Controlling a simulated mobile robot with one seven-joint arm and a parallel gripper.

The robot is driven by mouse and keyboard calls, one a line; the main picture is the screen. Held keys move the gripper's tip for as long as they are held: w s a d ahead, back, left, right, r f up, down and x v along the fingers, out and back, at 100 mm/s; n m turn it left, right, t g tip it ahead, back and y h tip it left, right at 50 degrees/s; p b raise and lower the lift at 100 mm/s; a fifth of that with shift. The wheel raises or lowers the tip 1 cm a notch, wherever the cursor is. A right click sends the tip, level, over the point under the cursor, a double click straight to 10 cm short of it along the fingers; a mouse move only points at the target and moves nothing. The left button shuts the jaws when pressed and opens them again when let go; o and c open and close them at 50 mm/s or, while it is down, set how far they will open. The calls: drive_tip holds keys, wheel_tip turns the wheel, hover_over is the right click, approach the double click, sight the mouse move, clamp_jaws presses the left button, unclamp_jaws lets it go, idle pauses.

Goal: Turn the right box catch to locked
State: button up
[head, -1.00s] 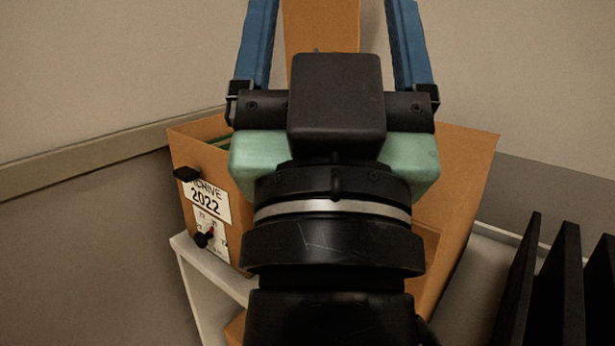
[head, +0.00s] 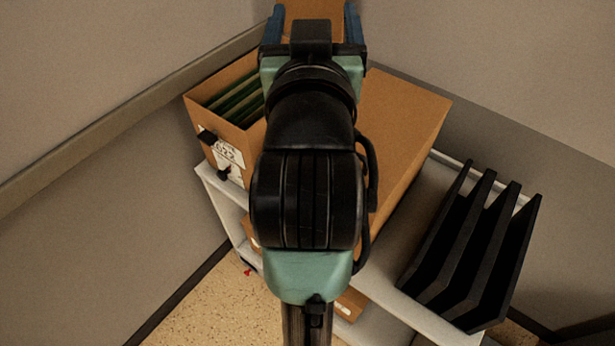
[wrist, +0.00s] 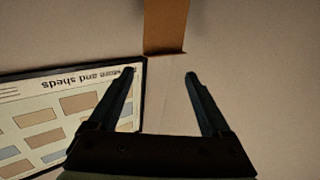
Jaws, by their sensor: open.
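A brown archive box (head: 197,112) with green files inside stands on a white shelf unit, left of my arm in the head view. Its front has a dark catch or handle (head: 207,137), a white label (head: 229,155) and a small dark knob (head: 223,173). A brown box surface (head: 410,115) continues right of my arm; whether it is a separate box is unclear. My arm hides its front, and no right catch shows. My gripper (head: 313,14) is raised beyond the boxes. In the wrist view my gripper (wrist: 160,74) is open and empty, facing a pale wall.
A tall brown panel (wrist: 165,25) rises beyond the fingers. A poster (wrist: 55,115) hangs left in the wrist view. A black file rack (head: 475,245) stands on the white shelf unit (head: 385,300), right of my arm.

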drive_tip(key=s+a+f+n+g+h+p, duration=0.1)
drive_tip(key=a+f+n+g+h, duration=0.25)
drive_tip(key=f, duration=0.85)
drive_tip(key=s+f+n+g+h+p, duration=0.15)
drive_tip(key=f+n+g, duration=0.25)
drive_tip(key=f+n, duration=0.5)
drive_tip(key=s+a+f+n+t+h, duration=0.25)
drive_tip(key=s+f+n, duration=0.25)
drive_tip(key=s+n, duration=0.25)
drive_tip(key=s+a+f+n+t+h, duration=0.1)
drive_tip(key=s+a+f+n+h, duration=0.15)
drive_tip(key=s+f+n, duration=0.4)
drive_tip(key=w+d+r+n+p, duration=0.1)
drive_tip(key=w+d+n, duration=0.1)
drive_tip(key=w+d, duration=0.6)
drive_tip(key=shift+w, duration=1.15)
drive_tip(key=shift+r, duration=0.1)
drive_tip(key=shift+c, duration=0.3)
clamp_jaws()
